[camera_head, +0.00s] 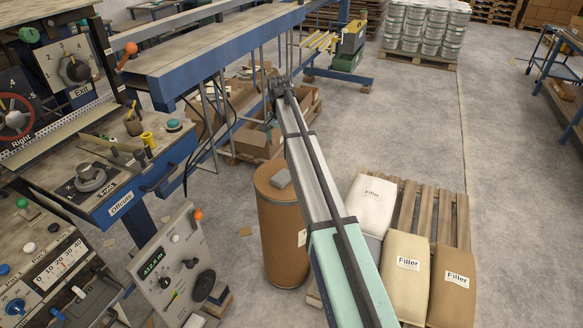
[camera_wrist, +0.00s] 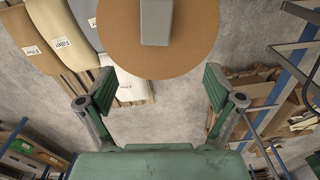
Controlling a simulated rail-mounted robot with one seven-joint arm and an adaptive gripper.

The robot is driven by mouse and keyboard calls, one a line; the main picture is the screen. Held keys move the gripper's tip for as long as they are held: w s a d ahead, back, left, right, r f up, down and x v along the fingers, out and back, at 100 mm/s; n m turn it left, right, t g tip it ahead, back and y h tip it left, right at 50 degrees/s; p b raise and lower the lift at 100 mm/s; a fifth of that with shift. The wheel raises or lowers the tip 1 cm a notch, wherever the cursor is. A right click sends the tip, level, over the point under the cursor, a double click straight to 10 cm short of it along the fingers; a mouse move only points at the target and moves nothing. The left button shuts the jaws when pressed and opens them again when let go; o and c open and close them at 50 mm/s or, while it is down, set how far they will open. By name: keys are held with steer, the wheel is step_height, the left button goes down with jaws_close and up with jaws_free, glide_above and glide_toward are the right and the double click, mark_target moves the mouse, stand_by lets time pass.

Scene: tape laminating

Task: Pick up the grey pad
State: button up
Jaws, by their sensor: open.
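The grey pad (camera_head: 281,178) is a small block lying on top of a round brown drum (camera_head: 281,235), near the arm in the head view. In the wrist view the pad (camera_wrist: 155,22) is at the top edge, partly cut off, on the drum's round lid (camera_wrist: 185,55). My gripper (camera_wrist: 158,80) is open and empty, with its two green-padded fingers spread wide on either side below the pad. The pad is beyond the fingertips, not between them. In the head view my gripper (camera_head: 280,84) is far off and small.
Filler bags (camera_head: 406,277) lie on a wooden pallet (camera_head: 447,215) right of the drum. A blue-framed bench (camera_head: 210,52) and cardboard boxes (camera_head: 250,142) stand behind it. A control panel (camera_head: 172,268) is at left.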

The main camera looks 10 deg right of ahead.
steer(key=m+p, duration=0.1)
steer(key=p, duration=0.2)
glide_above(283, 176)
step_height(283, 176, down, 12)
steer(key=shift+a+f, duration=0.1)
steer(key=shift+a, duration=0.05)
steer(key=shift+w+f+p, duration=0.15)
steer(key=shift+f+p, duration=1.25)
steer(key=shift+f, duration=1.15)
steer(key=c, duration=1.2)
